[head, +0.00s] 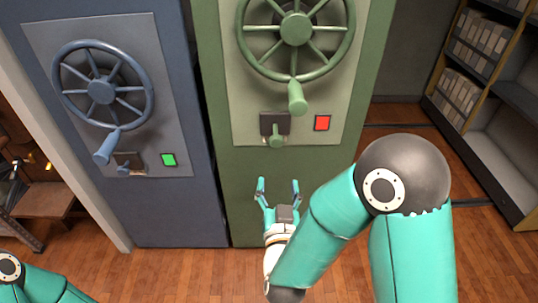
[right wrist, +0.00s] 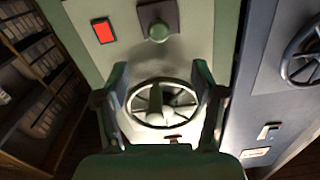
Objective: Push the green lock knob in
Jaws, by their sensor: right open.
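The green lock knob (head: 276,140) sticks out from a dark square plate (head: 276,122) on the green cabinet's light panel, below the green handwheel (head: 295,30) and left of a red square (head: 322,123). My right gripper (head: 278,184) is open and empty, below the knob in the head view and apart from it. In the right wrist view the knob (right wrist: 158,32) shows at the top, beyond the open fingers (right wrist: 159,76), with the wheel between them. My left gripper is out of view; only part of its arm shows at the lower left.
A blue cabinet (head: 173,215) stands on the left, with its own wheel (head: 101,90), a blue knob (head: 124,169) and a green square (head: 168,160). A shelf of boxes (head: 484,50) stands at the right. Wooden floor (head: 190,275) is clear in front.

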